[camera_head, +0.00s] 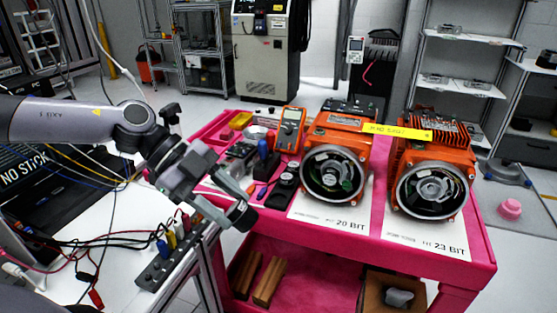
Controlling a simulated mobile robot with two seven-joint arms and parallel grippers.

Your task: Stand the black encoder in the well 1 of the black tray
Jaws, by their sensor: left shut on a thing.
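My left gripper (233,203) is over the left front edge of the pink cart, pointing down and to the right. It is shut on a small, dark, round part, which looks like the black encoder (242,216). The encoder is at the fingertips, clear of the cart top as far as I can tell. My right gripper is not in view.
Two orange motors (338,164) (432,176) stand on sheets marked 20 BIT and 23 BIT. A yellow label (398,132) spans between them. An orange multimeter (290,130) and small tools crowd the cart's left side. A power strip (172,258) with cables lies below left.

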